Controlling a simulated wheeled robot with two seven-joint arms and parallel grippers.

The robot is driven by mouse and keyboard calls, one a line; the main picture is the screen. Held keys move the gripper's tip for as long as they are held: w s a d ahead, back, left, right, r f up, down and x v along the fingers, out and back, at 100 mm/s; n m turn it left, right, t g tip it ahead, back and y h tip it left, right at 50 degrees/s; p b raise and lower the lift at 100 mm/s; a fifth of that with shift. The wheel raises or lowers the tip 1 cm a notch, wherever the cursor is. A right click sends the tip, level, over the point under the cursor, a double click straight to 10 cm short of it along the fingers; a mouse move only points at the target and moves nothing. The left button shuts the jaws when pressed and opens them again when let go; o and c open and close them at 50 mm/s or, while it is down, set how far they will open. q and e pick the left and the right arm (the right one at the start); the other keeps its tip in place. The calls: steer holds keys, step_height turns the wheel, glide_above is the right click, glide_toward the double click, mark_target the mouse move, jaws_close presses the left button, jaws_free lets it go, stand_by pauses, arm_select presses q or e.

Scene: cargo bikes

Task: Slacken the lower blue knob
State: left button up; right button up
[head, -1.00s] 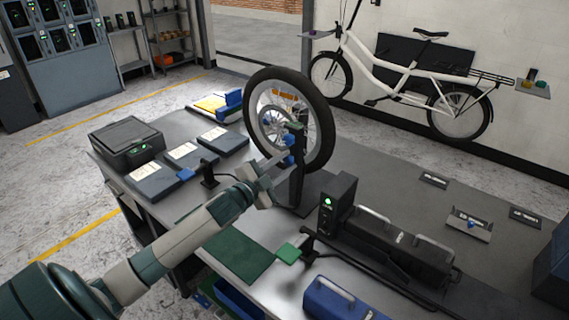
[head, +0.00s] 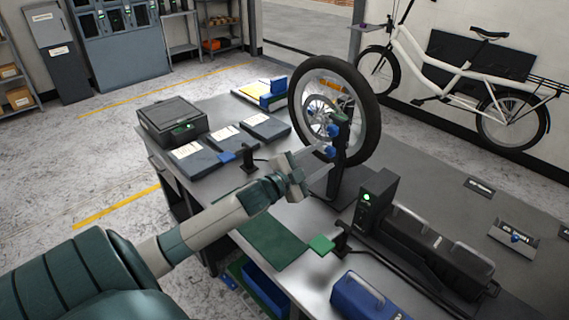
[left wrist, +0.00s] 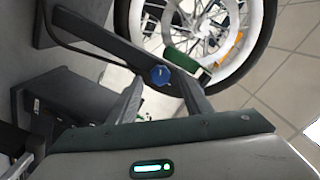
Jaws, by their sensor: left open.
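The lower blue knob (head: 327,151) is on the dark upright stand (head: 344,160) beside the bike wheel (head: 374,120). The upper blue knob (head: 333,130) sits just above it, below a green piece on top of the stand. My left gripper (head: 325,166) is open, its fingers pointing at the stand close to the lower knob. In the left wrist view, one blue knob (left wrist: 160,76) shows just beyond and between the two spread fingertips (left wrist: 164,88). I cannot tell whether they touch it. My right gripper is not in view.
Booklets (head: 229,139) and a dark case (head: 172,121) lie on the bench's left. A black device with a green light (head: 376,205), a green pad (head: 322,244) and a blue box (head: 362,298) stand at the front.

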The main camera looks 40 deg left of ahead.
arm_select(q)
steer(key=s+a+b, duration=0.1)
steer(key=s+b, duration=0.3)
steer(key=s, duration=1.1)
steer(key=shift+a, duration=0.15)
steer(key=shift+s, duration=0.1)
stand_by(0.3)
